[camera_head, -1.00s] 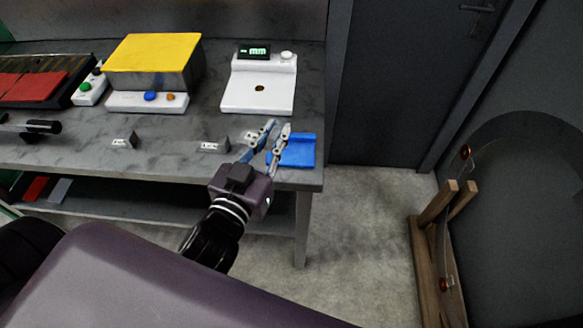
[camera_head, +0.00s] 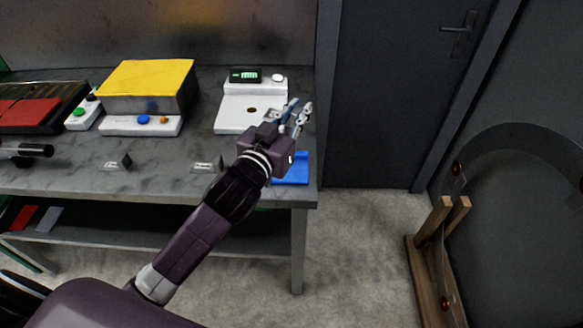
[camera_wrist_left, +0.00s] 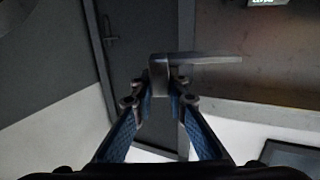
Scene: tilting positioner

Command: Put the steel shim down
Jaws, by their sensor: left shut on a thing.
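My left gripper (camera_head: 293,117) is above the bench by the right edge of the white scale, beyond the blue tray. In the left wrist view, its fingers (camera_wrist_left: 160,98) are shut on a grey metal piece, the steel shim (camera_wrist_left: 205,59). A flat plate reaches right from a block-like part between the fingertips. In the head view the shim cannot be made out. The blue tray (camera_head: 293,170) lies at the bench's front right corner, partly hidden by my gripper. My right gripper is not in view.
The white scale (camera_head: 232,121) has a lit green display (camera_head: 245,75) and a dark round spot. A yellow-topped block (camera_head: 146,76) stands left of it. A dark door (camera_head: 385,100) is right.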

